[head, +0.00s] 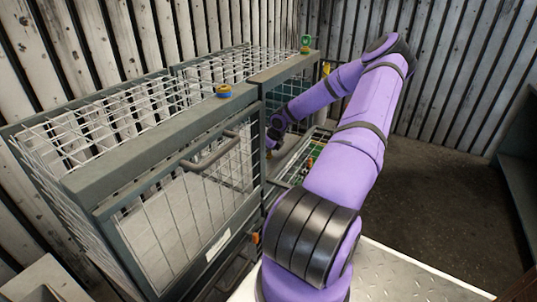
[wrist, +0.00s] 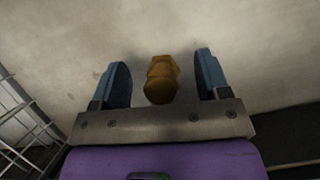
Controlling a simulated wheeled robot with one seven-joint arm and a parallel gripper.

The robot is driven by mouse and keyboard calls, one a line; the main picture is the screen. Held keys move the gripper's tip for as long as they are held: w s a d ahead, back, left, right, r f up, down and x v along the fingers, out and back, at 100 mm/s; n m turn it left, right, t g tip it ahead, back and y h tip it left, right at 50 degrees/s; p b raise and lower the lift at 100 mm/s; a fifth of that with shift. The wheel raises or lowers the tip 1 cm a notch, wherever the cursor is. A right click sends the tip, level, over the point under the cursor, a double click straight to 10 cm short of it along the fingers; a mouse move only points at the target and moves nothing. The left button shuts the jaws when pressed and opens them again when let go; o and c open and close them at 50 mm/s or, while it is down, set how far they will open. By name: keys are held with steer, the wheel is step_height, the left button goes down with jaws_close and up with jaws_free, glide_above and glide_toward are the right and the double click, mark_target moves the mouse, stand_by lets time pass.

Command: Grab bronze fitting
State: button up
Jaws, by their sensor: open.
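The bronze fitting (wrist: 161,80) shows in the wrist view as a brownish-gold, faceted piece with a rounded near end. It lies against a pale, plain surface. My gripper (wrist: 162,72) has its two blue fingers apart, one on each side of the fitting, with a visible gap on both sides. In the head view my purple arm reaches into the cage area, and my gripper (head: 270,143) is small and dark there. A small bronze-coloured spot shows by the gripper, too small to make out clearly.
A grey-framed wire cage (head: 160,125) with a barred handle stands left of my arm. Wire mesh (wrist: 25,130) shows at left in the wrist view. Open floor (head: 440,170) lies right.

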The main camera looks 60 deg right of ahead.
steer(key=shift+w+f, duration=0.15)
steer(key=shift+f, duration=0.2)
steer(key=c, duration=1.2)
steer(key=shift+o, duration=0.2)
steer(key=shift+r, duration=0.15)
